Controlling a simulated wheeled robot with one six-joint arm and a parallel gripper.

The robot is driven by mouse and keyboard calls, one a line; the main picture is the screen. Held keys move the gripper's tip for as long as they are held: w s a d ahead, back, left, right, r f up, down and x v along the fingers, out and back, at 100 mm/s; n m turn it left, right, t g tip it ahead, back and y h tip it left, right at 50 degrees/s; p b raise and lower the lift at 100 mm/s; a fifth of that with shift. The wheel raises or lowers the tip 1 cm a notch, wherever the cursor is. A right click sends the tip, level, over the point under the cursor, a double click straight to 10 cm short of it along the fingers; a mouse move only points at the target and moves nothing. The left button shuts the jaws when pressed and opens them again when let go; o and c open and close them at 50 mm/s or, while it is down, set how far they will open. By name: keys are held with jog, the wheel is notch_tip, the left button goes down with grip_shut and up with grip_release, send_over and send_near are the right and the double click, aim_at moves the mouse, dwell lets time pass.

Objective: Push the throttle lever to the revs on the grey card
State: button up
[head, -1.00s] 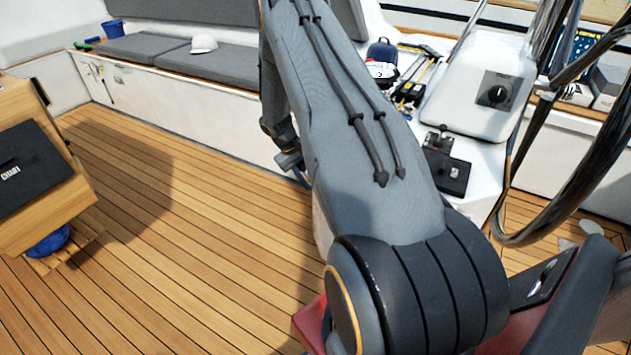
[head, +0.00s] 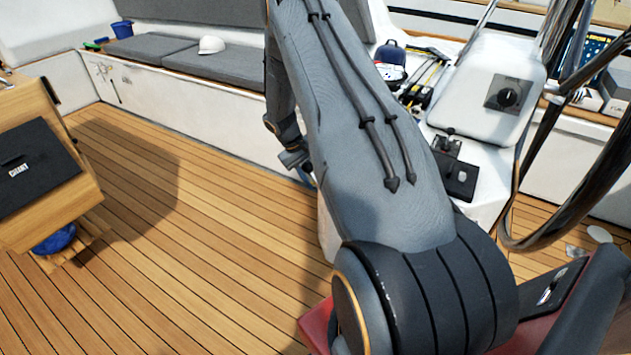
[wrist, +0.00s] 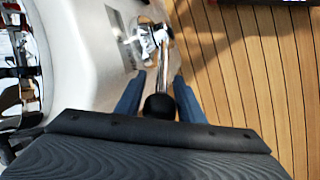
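In the wrist view, a lever with a black ball knob (wrist: 158,106) and a bright metal shaft stands out from a chrome mount (wrist: 152,38) on the white pedestal. My gripper (wrist: 160,84) has its two blue fingers apart, one on each side of the lever. I cannot make out the grey card for certain.
In the head view, a white console (head: 480,85) carries a black rotary knob (head: 508,97). A black switch box (head: 460,180) sits below it. A dark wheel rim (head: 570,215) curves at right. A wooden table (head: 60,205) stands at left; the deck between is clear.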

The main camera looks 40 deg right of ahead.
aim_at(306, 164)
jog(key=b+v, duration=0.1)
jog(key=v, duration=0.5)
jog(key=shift+r, duration=0.1)
jog(key=shift+a, duration=0.1)
